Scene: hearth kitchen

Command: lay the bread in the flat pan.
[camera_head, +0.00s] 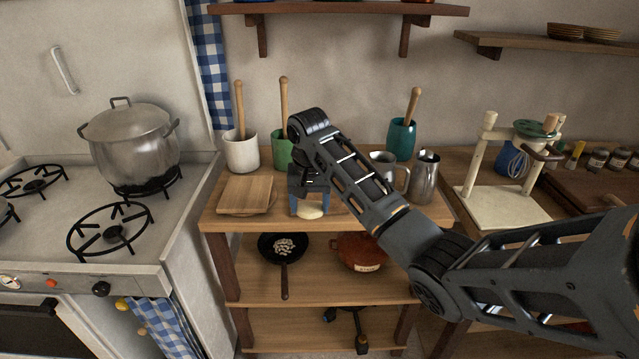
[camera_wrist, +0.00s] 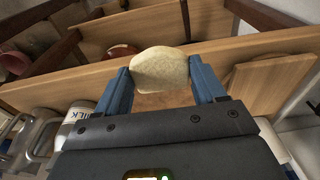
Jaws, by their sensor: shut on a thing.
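The bread (camera_wrist: 160,72) is a pale, rounded piece between the two blue fingers of my gripper (camera_wrist: 163,85) in the wrist view. My gripper is shut on it. In the head view, my gripper (camera_head: 309,205) is over the front of the wooden shelf unit's top, with the bread (camera_head: 309,212) showing at its lower end. I cannot tell whether the bread touches the top. The flat pan (camera_head: 284,262) is dark, with its handle toward the front, on the shelf below. Several small pale pieces lie in it.
A red pot (camera_head: 358,252) stands right of the pan on the same shelf. The top board (camera_head: 235,222) bears a cutting board (camera_head: 246,194), utensil crocks (camera_head: 241,151) and metal jugs (camera_head: 424,178). A stove with a large pot (camera_head: 131,148) is at left.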

